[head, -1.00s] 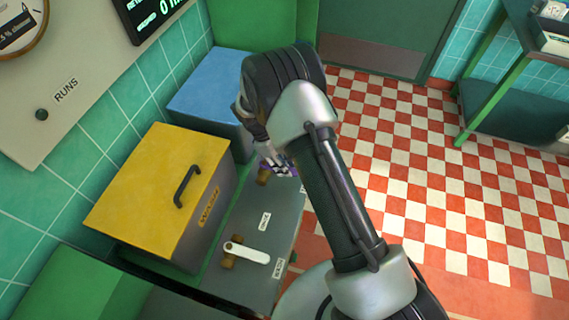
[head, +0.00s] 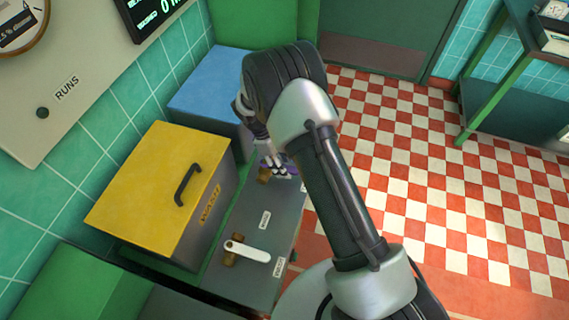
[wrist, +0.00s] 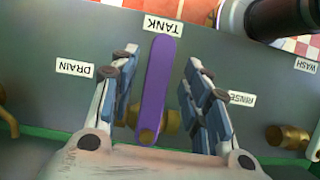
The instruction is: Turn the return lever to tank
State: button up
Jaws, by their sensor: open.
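The purple lever (wrist: 155,90) is the one by the TANK and DRAIN labels. In the wrist view it points up at the TANK label (wrist: 163,27), with the DRAIN label (wrist: 75,68) to its left. It turns on a brass fitting (wrist: 150,133). My gripper (wrist: 160,62) is open, one finger on each side of the lever, with visible gaps. In the head view my gripper (head: 272,167) is at the lever (head: 292,169), which it partly hides.
A white lever (head: 247,251) sits nearer on the same grey panel (head: 245,285). The yellow box (head: 155,185) and the blue box (head: 212,88) stand left of the panel. In the wrist view brass fittings flank the lever, one near RINSE (wrist: 288,137). The checkered floor is clear.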

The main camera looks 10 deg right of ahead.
jog(key=v, duration=1.1)
jog(key=shift+r, duration=0.35)
jog(key=shift+a, duration=0.1)
jog(key=s+d+r+m+t+y, duration=0.1)
jog(key=s+d+r+m, duration=0.2)
jog(key=r, duration=0.4)
jog(key=s+d+r+m+t+y, duration=0.15)
jog(key=s+r, duration=0.25)
jog(key=r, duration=0.4)
jog(key=s+d+r+m, duration=0.2)
jog(key=s+d+r, duration=0.15)
jog(key=r, duration=0.35)
jog(key=s+d+r+m+t+y, duration=0.1)
jog(key=s+d+m+t, duration=0.1)
jog(key=s, duration=0.7)
jog(key=s+d+r+m+t, duration=0.1)
jog(key=s+m, duration=0.3)
jog(key=s, duration=0.5)
jog(key=shift+s+d+r+t+y, duration=0.3)
jog(key=shift+d+r+t+y, duration=0.05)
jog(key=shift+r+t, duration=0.2)
